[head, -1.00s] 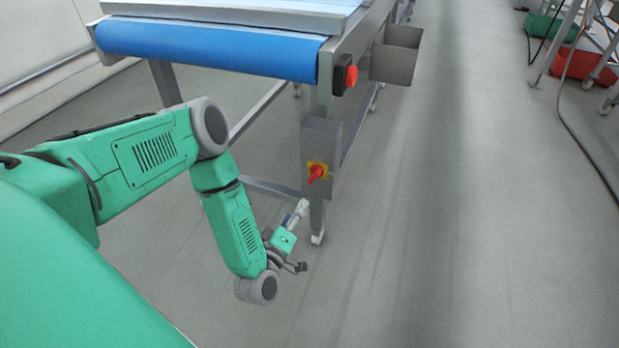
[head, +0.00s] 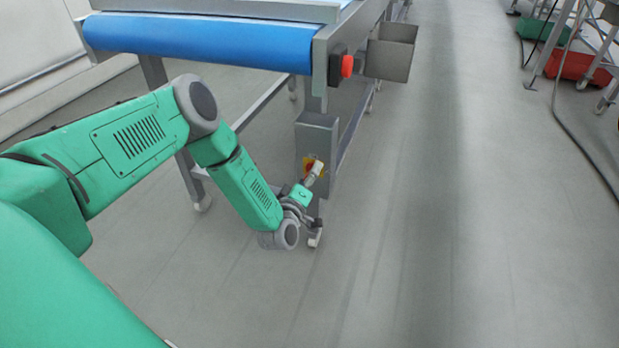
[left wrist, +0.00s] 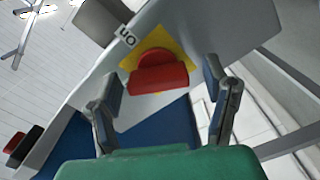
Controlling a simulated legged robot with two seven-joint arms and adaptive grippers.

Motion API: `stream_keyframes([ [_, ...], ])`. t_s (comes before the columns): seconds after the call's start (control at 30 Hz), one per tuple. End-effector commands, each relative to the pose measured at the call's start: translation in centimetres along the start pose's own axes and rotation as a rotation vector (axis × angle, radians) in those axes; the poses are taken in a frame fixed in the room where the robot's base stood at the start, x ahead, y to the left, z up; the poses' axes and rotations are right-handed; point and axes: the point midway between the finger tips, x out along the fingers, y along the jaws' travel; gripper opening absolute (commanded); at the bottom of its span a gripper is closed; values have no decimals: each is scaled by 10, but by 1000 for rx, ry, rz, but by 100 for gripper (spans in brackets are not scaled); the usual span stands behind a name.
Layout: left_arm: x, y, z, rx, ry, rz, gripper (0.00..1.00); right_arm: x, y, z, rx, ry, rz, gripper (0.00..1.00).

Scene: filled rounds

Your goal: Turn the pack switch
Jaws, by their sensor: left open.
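The pack switch is a red rotary handle (left wrist: 158,78) on a yellow plate (left wrist: 182,50), fixed to a grey box (head: 317,138) on the conveyor's leg. A label that seems to read "ON" (left wrist: 125,38) sits beside the plate. In the left wrist view the handle lies ahead of and between the two fingers. My left gripper (left wrist: 165,95) is open, with no finger clearly touching the handle. In the head view my left gripper (head: 315,170) covers most of the switch; a little yellow and red shows beside it. My right gripper is not in view.
A blue conveyor belt (head: 200,42) runs above the box. A red push button (head: 347,66) and a grey metal bin (head: 390,52) are on the conveyor's side.

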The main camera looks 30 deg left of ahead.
Motion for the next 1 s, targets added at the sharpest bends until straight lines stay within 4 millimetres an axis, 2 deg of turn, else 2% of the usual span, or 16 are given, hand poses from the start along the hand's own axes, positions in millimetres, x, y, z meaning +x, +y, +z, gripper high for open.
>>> stream_keyframes([
  [0.13,0,0,0,0,0,0,69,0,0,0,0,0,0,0],
  [0.17,0,0,0,0,0,0,65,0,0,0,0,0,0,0],
  [0.2,0,0,0,0,0,0,51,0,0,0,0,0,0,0],
  [0.3,0,0,0,0,0,0,19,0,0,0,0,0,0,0],
  [0.67,-1,-2,0,-40,0,-3,19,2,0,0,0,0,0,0],
  [1.0,-2,-4,1,-250,0,-7,19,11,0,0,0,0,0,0],
])
